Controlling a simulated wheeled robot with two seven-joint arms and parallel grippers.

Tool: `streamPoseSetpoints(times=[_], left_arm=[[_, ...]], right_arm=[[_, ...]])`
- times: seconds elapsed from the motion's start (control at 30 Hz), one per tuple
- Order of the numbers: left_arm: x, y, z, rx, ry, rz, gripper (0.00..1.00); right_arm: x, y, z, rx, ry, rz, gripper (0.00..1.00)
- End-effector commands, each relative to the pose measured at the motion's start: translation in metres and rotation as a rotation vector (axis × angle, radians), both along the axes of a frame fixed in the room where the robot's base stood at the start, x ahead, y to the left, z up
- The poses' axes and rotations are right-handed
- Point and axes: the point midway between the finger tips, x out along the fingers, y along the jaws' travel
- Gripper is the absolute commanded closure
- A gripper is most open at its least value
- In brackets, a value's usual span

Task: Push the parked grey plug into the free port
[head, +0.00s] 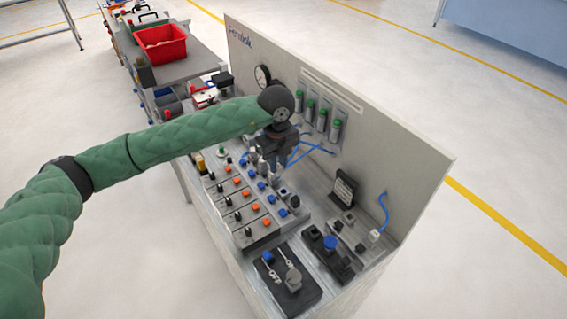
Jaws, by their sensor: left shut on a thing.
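My left gripper (276,160) reaches in over the bench panel from the left, on an arm in a green quilted sleeve. It points down at the back row of small fittings, in front of the upright board. It is shut on a small grey piece, which looks like the grey plug; the fingers and wrist hide most of it. Light grey fittings stand close to the fingertips on the left. A row of ports with blue parts (284,213) runs towards the front right. I cannot tell which port is free. My right gripper is not in view.
The upright board (400,160) stands behind, with a gauge (262,76) and several green-topped cylinders (322,118). Blue hoses (316,149) curve near the gripper. Orange and black buttons (245,193) lie in front. A black switch box (290,282) sits at the front; a red bin (161,45) stands far left.

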Motion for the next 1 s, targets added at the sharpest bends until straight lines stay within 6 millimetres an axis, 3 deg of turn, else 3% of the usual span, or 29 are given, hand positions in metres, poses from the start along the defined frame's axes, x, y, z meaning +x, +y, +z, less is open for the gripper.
streamPoseSetpoints(times=[0.13,0.33,0.57,1.0], left_arm=[[-0.001,-0.009,-0.001,0.003,-0.001,0.18,1.0],[-0.003,-0.015,-0.002,0.005,-0.002,0.314,1.0],[-0.003,-0.016,-0.01,0.005,-0.001,0.339,1.0],[-0.003,-0.015,-0.051,0.005,-0.002,0.336,1.0]], right_arm=[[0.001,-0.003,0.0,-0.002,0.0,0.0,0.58],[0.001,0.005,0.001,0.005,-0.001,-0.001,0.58],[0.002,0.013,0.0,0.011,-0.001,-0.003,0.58],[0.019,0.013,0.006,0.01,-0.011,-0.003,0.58]])
